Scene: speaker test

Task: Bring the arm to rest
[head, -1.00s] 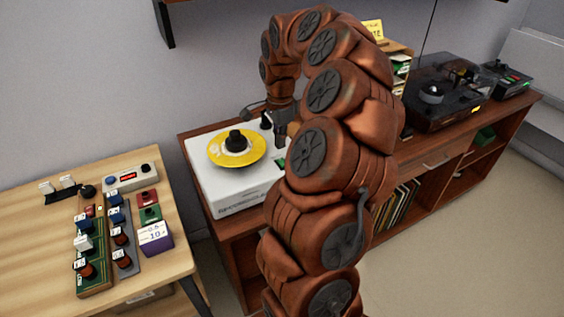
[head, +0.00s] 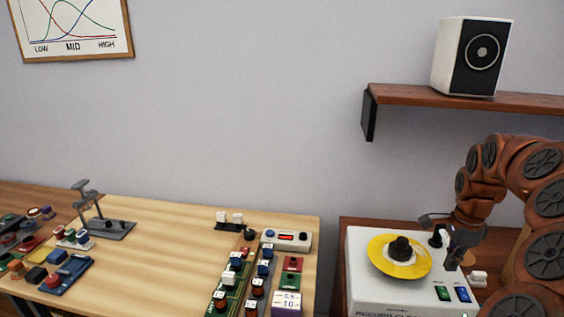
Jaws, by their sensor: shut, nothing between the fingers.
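My arm is bent at the right edge of the head view, a chain of thick brown segments. My gripper (head: 452,264) hangs at its end, pointing down over the right part of the white record cleaner (head: 378,306). It is shut and empty. A yellow disc (head: 385,266) with a black knob in its middle lies on top of the record cleaner, left of the gripper and apart from it. A green switch (head: 443,293) and a blue switch (head: 462,294) sit at the machine's front right. Whether the fingertips touch the machine cannot be told.
A wooden table (head: 150,270) with several electronic modules stands at left. A small stand (head: 98,215) rises at its back. A speaker (head: 472,57) sits on a wall shelf (head: 430,95) above the cleaner. The wall between table and shelf is clear.

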